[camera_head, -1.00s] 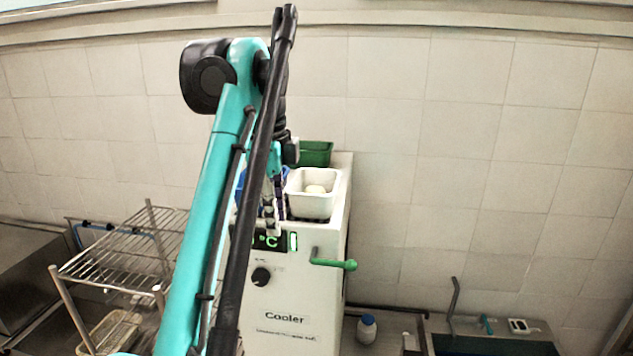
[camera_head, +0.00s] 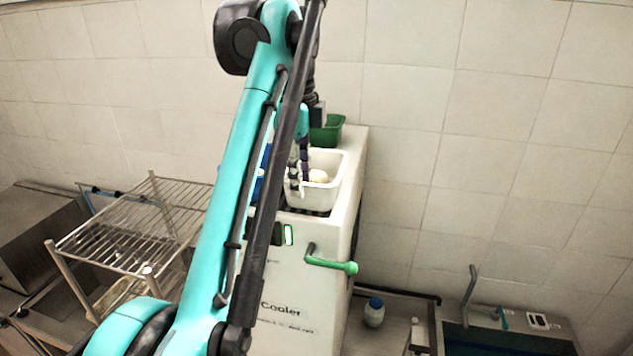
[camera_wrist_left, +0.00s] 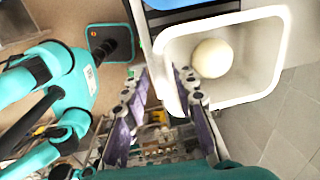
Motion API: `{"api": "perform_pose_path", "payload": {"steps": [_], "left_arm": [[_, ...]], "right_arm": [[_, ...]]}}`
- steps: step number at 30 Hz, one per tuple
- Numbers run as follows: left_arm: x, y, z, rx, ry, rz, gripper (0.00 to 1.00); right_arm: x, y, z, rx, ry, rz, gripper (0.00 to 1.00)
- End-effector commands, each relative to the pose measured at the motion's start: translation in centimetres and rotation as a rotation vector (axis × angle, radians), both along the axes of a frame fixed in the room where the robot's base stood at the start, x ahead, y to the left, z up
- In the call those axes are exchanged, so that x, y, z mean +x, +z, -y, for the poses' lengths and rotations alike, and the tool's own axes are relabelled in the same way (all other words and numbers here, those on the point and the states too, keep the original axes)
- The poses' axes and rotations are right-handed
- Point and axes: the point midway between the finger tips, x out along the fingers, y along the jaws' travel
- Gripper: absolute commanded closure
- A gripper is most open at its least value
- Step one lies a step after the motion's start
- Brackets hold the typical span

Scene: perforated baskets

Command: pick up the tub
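The white tub (camera_head: 335,190) stands on top of the cooler, with a pale round object (camera_head: 318,176) inside it. My left gripper (camera_head: 299,170) is at the tub's left side, pointing down. In the left wrist view, the tub (camera_wrist_left: 272,62) is at the upper right and its pale object (camera_wrist_left: 212,58) shows clearly. There, my left gripper (camera_wrist_left: 161,80) is open, with its two fingers apart on either side of the tub's near wall. One finger overlaps the tub's inside and the other is outside. Whether they touch the wall cannot be told. My right gripper is not in view.
A green basket (camera_head: 327,131) stands behind the tub, and a blue basket (camera_head: 258,187) is partly hidden by my left arm. The cooler (camera_head: 322,290) has a green-handled lever (camera_head: 335,264) on its front. A wire rack (camera_head: 125,225) stands to the left.

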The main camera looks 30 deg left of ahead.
Motion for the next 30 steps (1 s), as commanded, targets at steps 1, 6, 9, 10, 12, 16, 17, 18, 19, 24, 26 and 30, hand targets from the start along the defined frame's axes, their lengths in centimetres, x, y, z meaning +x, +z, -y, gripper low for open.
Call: {"api": "perform_pose_path", "payload": {"steps": [1,6,9,10,12,16,17,18,19,24,26,30], "left_arm": [[0.0,-0.3,0.0,0.0,0.0,0.0,0.72],[0.4,-2.1,0.0,0.0,-0.001,0.0,0.72],[0.7,-3.4,0.0,0.0,-0.001,0.0,0.72],[0.7,-3.8,0.0,0.0,-0.001,0.0,0.72],[0.8,-4.5,0.0,0.0,0.0,0.0,0.72],[0.8,-5.1,0.0,0.0,0.0,0.0,0.72],[0.8,-5.2,0.0,0.0,0.0,0.0,0.72],[0.8,-5.2,0.0,0.0,0.0,0.0,0.72],[0.8,-5.2,0.0,0.0,0.0,0.0,0.72],[0.8,-5.2,0.0,0.0,0.0,0.0,0.94],[0.8,-5.2,0.0,0.0,0.0,0.0,1.0],[0.8,-5.2,0.0,0.0,0.0,0.0,1.0]], "right_arm": [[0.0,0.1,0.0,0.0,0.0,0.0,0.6],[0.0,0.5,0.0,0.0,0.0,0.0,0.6],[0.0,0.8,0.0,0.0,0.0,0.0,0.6],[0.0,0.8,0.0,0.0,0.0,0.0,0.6],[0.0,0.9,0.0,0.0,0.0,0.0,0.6],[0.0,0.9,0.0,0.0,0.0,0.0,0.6],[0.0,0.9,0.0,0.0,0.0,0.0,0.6],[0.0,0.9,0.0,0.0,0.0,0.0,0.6],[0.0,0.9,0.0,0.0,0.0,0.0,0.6],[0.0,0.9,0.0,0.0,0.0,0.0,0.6],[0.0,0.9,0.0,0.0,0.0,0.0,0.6],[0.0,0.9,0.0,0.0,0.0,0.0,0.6]]}}
